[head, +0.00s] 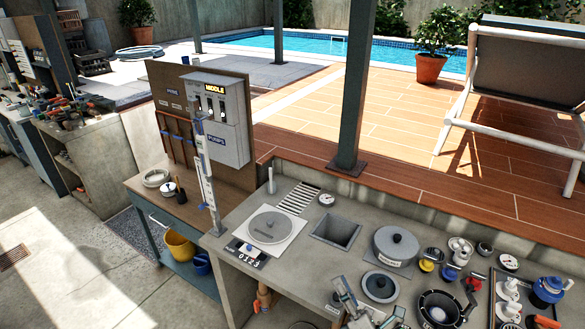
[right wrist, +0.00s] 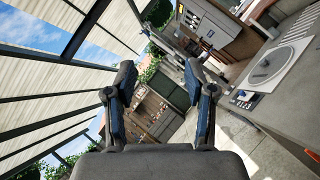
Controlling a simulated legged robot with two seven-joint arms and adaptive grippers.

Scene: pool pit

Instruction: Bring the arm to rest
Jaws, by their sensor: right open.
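My right gripper (head: 372,317) shows at the bottom edge of the head view, over the front of the grey counter (head: 240,205). In the right wrist view the two fingers of my right gripper (right wrist: 160,88) stand wide apart with nothing between them. The gripper is open and empty. The rest of my right arm is cut off below the head view. My left gripper does not show in either view.
Near the gripper are a lidded grey pot (head: 396,246), a dark round lid (head: 380,286) and a black ring-shaped part (head: 438,308). A square basin (head: 336,230) and round cover (head: 271,226) lie left. A blue-topped jar (head: 547,291) stands right. A switch box (head: 216,118) hangs behind.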

